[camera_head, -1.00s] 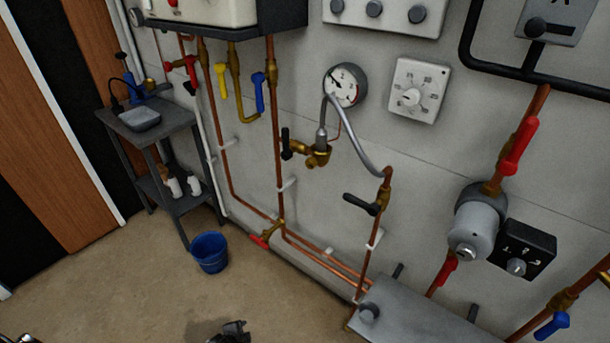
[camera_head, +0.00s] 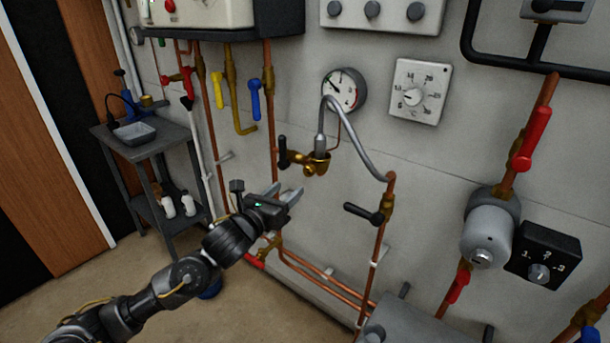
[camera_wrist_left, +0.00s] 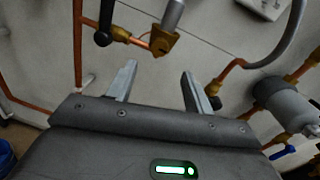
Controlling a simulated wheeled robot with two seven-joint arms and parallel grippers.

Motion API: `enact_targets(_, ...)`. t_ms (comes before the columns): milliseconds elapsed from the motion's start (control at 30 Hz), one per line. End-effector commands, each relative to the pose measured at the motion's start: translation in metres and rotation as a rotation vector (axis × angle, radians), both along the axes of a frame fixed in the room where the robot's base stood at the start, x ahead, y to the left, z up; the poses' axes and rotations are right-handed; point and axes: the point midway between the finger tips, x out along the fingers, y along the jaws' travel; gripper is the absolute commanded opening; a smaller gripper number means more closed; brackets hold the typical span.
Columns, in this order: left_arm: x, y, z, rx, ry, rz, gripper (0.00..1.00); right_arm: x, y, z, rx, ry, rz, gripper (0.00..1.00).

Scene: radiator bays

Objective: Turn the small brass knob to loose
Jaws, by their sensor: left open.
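A brass valve fitting (camera_head: 316,156) sits on the wall below the round gauge, with a black lever (camera_head: 283,152) on its left and a grey hose joined at its top. A small rounded brass knob (camera_head: 313,169) shows at its lower front. In the left wrist view the brass fitting (camera_wrist_left: 162,40) is just beyond the fingers, near the top middle; the knob's outline is hard to tell there. My left gripper (camera_head: 286,191) is open and empty, below and left of the knob and apart from it. My right gripper is not in view.
A grey hose (camera_head: 357,150) arcs from the fitting to a copper pipe with a black lever (camera_head: 364,213). The gauge (camera_head: 344,90) and a white dial (camera_head: 420,91) are above. Copper pipes run down the wall left of the fitting. A grey cart (camera_head: 158,160) stands at left.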

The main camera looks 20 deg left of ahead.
Motion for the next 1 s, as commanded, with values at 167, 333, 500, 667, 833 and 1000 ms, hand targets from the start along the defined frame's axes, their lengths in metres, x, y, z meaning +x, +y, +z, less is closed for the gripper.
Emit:
enact_targets(167,0.030,-0.009,0.004,-0.002,0.000,0.000,0.52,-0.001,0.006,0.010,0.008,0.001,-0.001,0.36)
enact_targets(333,0.061,-0.017,0.003,-0.004,0.000,0.002,0.52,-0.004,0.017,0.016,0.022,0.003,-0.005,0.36)
enact_targets(500,0.083,-0.024,0.002,-0.004,0.001,0.000,0.52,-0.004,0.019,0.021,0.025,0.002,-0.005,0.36)
enact_targets(667,0.094,-0.027,0.001,-0.004,0.001,-0.001,0.52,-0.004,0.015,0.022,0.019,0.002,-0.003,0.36)
enact_targets(833,0.096,-0.027,0.000,-0.003,0.001,-0.001,0.52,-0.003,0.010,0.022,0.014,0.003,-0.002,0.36)
enact_targets(1000,0.096,-0.027,0.000,-0.003,0.001,-0.001,0.48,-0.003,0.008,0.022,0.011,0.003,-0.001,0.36)
